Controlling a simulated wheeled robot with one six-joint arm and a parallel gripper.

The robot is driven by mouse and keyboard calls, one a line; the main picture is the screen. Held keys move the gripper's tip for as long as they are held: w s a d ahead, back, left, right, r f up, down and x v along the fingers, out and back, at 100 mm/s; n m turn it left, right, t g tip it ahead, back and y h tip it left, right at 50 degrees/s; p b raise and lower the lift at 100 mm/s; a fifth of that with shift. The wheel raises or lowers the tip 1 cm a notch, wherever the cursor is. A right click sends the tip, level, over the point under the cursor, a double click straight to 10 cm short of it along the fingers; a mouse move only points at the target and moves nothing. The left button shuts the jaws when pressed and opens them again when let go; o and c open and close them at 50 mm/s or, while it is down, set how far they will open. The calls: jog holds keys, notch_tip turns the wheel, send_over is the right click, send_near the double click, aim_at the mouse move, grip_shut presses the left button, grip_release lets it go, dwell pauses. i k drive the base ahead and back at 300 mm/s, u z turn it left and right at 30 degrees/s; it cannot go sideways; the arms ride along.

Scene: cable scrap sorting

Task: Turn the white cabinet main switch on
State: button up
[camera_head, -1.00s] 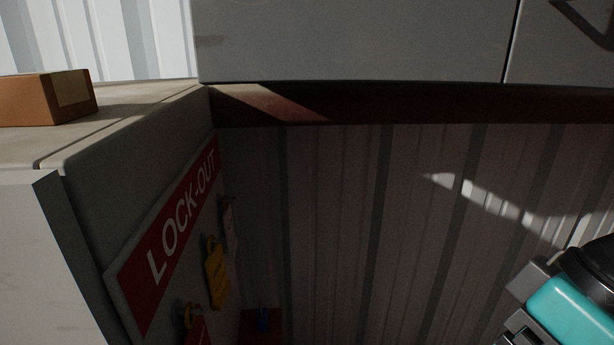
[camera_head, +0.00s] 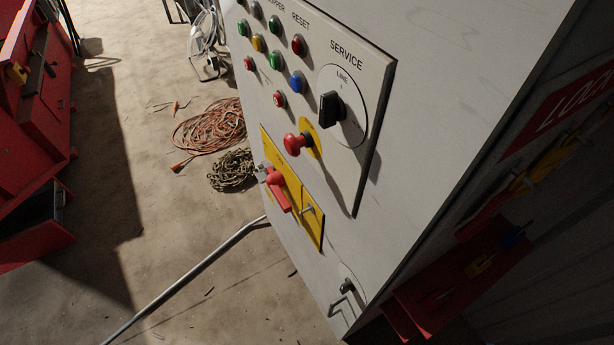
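The white cabinet (camera_head: 440,60) fills the middle and right of the head view, seen at a steep tilt. Low on its front is a yellow plate (camera_head: 309,228) with a red rotary handle (camera_head: 277,190); its small markings are too small to read. A metal piece sticks out beside the handle on the plate. Above is a control panel (camera_head: 366,85) with a black selector knob (camera_head: 332,109) on a round dial under "SERVICE". A red mushroom button (camera_head: 298,143) on a yellow disc sits between knob and plate. My gripper is not in view.
A lock-out board (camera_head: 562,110) with tags is on the cabinet's right side, above a red box (camera_head: 460,275). A metal bar (camera_head: 190,280) slants across the floor. An orange cable coil (camera_head: 212,128) and a chain (camera_head: 232,170) lie left. Red furniture (camera_head: 30,130) stands far left.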

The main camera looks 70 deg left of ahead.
aim_at(275, 182)
jog(key=u, duration=2.45)
jog(key=k, duration=0.7)
jog(key=u, duration=0.9)
jog(key=i, duration=0.5)
jog(key=z, duration=0.05)
